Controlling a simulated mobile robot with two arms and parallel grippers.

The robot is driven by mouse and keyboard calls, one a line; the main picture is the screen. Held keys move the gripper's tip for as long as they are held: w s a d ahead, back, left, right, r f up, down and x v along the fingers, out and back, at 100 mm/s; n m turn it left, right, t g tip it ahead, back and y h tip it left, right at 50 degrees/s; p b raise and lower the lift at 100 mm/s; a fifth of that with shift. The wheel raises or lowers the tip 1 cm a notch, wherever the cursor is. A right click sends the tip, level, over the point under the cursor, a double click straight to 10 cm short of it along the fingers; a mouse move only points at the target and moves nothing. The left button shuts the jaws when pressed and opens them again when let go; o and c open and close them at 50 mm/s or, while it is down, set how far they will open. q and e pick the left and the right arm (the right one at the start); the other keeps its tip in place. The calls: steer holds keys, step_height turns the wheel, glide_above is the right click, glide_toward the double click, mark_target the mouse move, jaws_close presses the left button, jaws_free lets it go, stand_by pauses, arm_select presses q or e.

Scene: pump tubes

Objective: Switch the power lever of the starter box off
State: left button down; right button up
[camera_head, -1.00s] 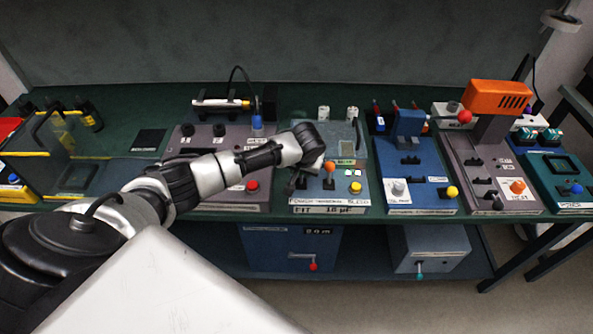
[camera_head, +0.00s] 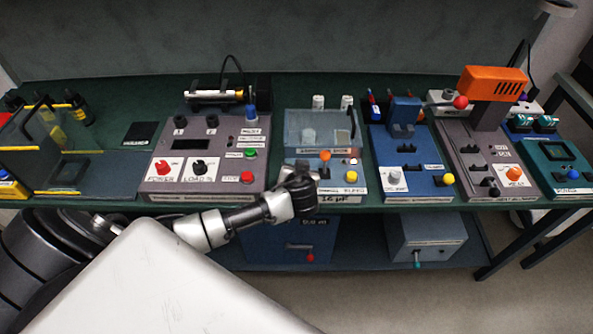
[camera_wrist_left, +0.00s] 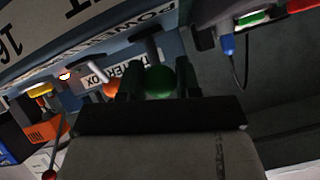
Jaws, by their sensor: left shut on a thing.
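The starter box (camera_head: 345,193) is a blue-grey unit with a clear cover, an orange knob (camera_head: 324,156) and a yellow button (camera_head: 352,175). My left gripper (camera_head: 304,180) is low at the box's front left part and hides what it holds there. In the left wrist view, a green ball knob (camera_wrist_left: 160,82) sits between the two dark fingers of my left gripper (camera_wrist_left: 160,76), which are shut on it. Labels reading "POWER" and partly "STARTER BOX" show behind it. My right gripper is not in view.
A grey load panel (camera_head: 215,183) with red and black dials stands left of the starter box. A blue unit (camera_head: 408,175) stands close on its right, then a heater-like unit with an orange top (camera_head: 495,83). The bench's front edge (camera_head: 330,208) runs below my wrist.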

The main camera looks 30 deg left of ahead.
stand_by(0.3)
arm_select(q)
steer(key=c, duration=0.8)
jaws_free()
steer(key=b+v, duration=0.1)
steer(key=v, duration=1)
steer(key=shift+f+b, duration=0.25)
steer(key=shift+b, duration=0.05)
